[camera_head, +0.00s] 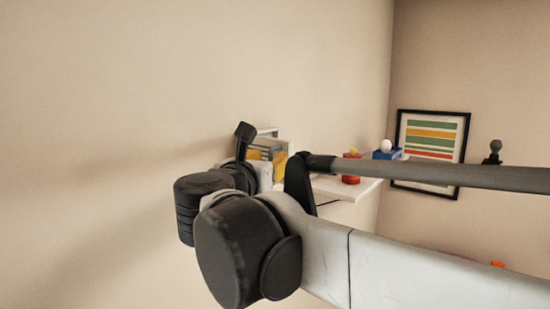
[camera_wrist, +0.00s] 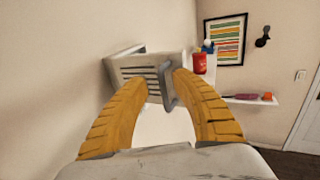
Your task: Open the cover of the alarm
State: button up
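A pale grey box with dark slots (camera_wrist: 140,72), which looks like the alarm, is near the wall in the wrist view. My gripper (camera_wrist: 158,84) has two yellow ribbed fingers spread apart. The left fingertip overlaps the slotted face and the right one is beside the plate; contact is unclear. Nothing is clearly held between them. In the head view, my arm hides most of the box, and yellow finger parts show behind my wrist.
A white shelf (camera_head: 350,188) beyond my wrist holds a red object (camera_head: 352,168) and a blue box (camera_head: 387,153). A striped framed picture (camera_head: 430,150) hangs behind. A lower shelf (camera_wrist: 252,101) is at right. The wall is close at left.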

jog(key=v, duration=1.1)
